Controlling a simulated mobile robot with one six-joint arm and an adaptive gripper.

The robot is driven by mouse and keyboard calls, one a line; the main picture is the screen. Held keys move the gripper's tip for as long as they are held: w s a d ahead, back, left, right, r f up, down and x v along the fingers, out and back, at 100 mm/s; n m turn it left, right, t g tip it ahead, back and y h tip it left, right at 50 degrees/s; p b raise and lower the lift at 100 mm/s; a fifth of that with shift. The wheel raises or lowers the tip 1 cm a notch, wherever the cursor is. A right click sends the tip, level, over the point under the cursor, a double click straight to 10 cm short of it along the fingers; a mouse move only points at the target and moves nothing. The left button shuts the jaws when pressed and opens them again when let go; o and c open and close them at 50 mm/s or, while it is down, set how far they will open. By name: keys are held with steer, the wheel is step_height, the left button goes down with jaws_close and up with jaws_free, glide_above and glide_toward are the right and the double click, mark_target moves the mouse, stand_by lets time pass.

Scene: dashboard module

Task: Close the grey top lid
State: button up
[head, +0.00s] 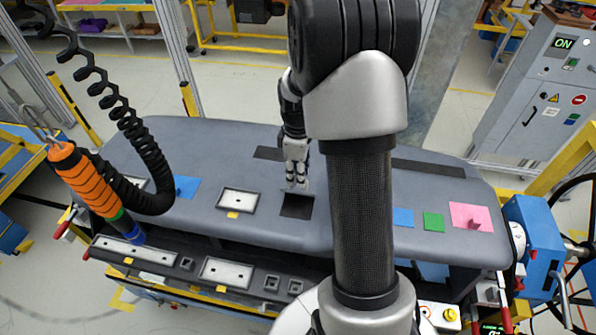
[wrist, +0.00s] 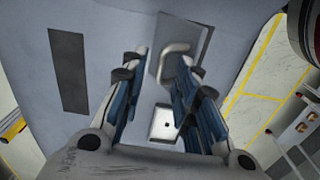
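The grey top lid (wrist: 166,68) shows in the wrist view as a grey panel with a pale curved handle (wrist: 177,48), beyond and between my fingers. It seems to stand open beside a dark opening, which shows in the head view as a black square (head: 297,206) on the dashboard (head: 340,222). My gripper (head: 297,183) is just behind that square, pointing down, and largely hides the lid there. In the wrist view my gripper (wrist: 162,58) has its fingers apart with nothing clearly held. I cannot tell whether a finger touches the handle.
A white plate (head: 239,199) lies left of the opening. Blue (head: 403,217), green (head: 433,222) and pink (head: 471,217) squares lie to the right. An orange tool (head: 85,182) hangs on a coiled cable at left. A grey cabinet (head: 535,90) stands at the back right.

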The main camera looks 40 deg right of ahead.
steer(key=shift+f, duration=0.1)
steer(key=shift+c, duration=0.5)
jaws_close()
steer(key=shift+s+a+f, duration=0.1)
steer(key=shift+s, duration=0.15)
